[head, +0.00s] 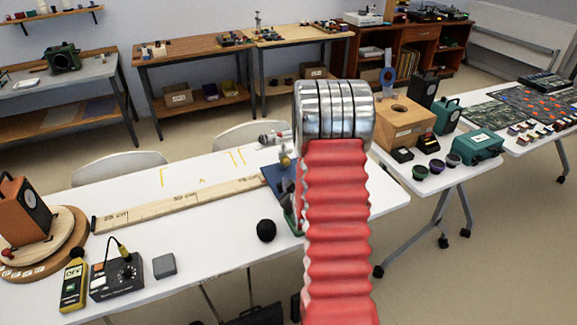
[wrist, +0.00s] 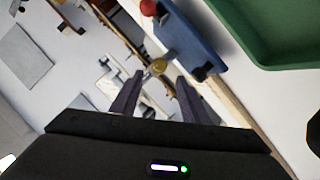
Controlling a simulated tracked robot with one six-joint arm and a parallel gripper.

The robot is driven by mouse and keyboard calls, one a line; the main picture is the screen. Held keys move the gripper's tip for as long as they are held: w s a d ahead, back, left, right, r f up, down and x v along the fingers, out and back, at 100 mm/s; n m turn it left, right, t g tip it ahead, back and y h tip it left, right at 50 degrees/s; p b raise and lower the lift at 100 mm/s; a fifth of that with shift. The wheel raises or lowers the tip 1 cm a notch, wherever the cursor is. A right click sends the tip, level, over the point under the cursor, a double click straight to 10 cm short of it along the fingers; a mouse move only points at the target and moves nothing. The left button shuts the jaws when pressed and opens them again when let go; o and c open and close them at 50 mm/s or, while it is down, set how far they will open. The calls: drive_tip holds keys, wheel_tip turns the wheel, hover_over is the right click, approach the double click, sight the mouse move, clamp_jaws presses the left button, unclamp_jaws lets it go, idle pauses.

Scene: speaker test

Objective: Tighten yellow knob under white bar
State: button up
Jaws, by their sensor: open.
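In the wrist view, the small yellow knob (wrist: 158,66) shows just beyond my gripper (wrist: 160,79), in line with the gap between the fingertips. My two dark fingers are apart, with nothing seen clamped between them; I cannot tell whether they touch the knob. A blue part (wrist: 183,38) lies beside the knob, with a red ball (wrist: 148,7) at its far end. In the head view, my red ribbed arm covers much of the area around the blue base (head: 273,174) at the table's right end. I cannot clearly make out the white bar.
A green tray (wrist: 285,35) fills the wrist view's upper right. On the white table (head: 190,228) are a long wooden ruler (head: 165,205), a black ball (head: 266,230), a grey block (head: 164,265), a yellow meter (head: 74,284) and a black box (head: 116,277).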

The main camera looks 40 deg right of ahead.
sight(288, 164)
drive_tip(key=x, duration=1)
drive_tip(key=shift+w+f, duration=0.1)
drive_tip(key=shift+c, duration=0.3)
drive_tip(key=c, duration=0.9)
drive_tip(key=shift+d, duration=0.3)
drive_tip(key=shift+c, duration=0.5)
drive_tip(key=shift+a, duration=0.25)
